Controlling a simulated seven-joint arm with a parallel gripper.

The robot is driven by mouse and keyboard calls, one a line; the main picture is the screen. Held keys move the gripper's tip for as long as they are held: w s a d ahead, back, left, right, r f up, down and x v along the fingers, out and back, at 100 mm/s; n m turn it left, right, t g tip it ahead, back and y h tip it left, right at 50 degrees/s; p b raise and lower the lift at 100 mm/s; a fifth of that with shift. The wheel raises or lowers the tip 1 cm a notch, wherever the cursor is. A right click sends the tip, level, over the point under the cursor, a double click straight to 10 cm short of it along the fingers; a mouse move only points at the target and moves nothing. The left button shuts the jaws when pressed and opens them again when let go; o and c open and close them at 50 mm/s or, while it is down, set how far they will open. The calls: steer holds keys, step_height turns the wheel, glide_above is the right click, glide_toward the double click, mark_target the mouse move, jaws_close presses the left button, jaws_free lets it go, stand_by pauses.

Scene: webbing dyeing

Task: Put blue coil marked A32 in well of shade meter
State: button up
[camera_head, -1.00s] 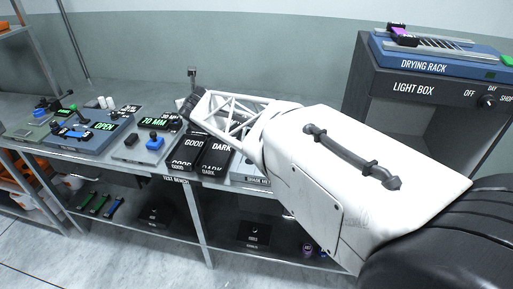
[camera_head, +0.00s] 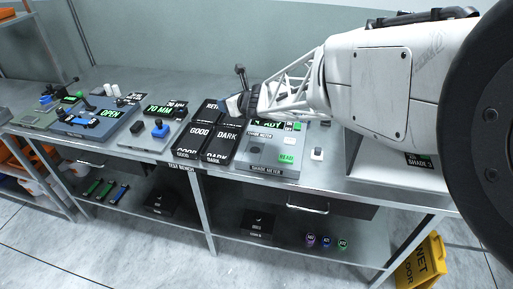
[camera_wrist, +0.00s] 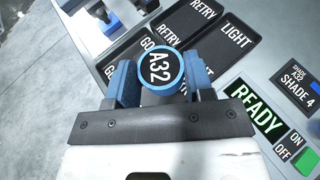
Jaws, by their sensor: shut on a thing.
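The blue coil marked A32 (camera_wrist: 160,68) sits between the two blue fingers of my gripper (camera_wrist: 161,84), which is shut on it. Its round white-on-black label faces the wrist camera. In the head view my gripper (camera_head: 238,104) is over the back of the black trays, beside the shade meter (camera_head: 282,172), apart from it. The shade meter is a grey box with a green READ button and a lit display, partly hidden by my arm. In the wrist view its READY display (camera_wrist: 257,108) is right of the coil.
Black trays marked GOOD (camera_head: 197,134), DARK, RETRY and LIGHT stand left of the meter, under the gripper. A yellow wet-floor sign (camera_head: 423,262) stands at lower right.

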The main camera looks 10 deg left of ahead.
steer(key=s+d+f+n+g+y, duration=0.1)
steer(key=s+d+f+n+g, duration=0.2)
steer(key=s+d, duration=0.5)
steer(key=s+d+f+n+g+y, duration=0.1)
steer(key=s+d+f+n+g, duration=0.2)
steer(key=s+d, duration=0.6)
steer(key=shift+d+f+n+g, duration=0.25)
steer(key=shift+d+n+g, duration=0.05)
steer(key=shift+d+g, duration=0.35)
steer(key=shift+a, duration=0.1)
glide_above(260, 151)
steer(key=shift+a+f, duration=0.1)
steer(key=shift+f, duration=0.7)
steer(key=shift+f, duration=1.75)
steer(key=shift+f, duration=0.65)
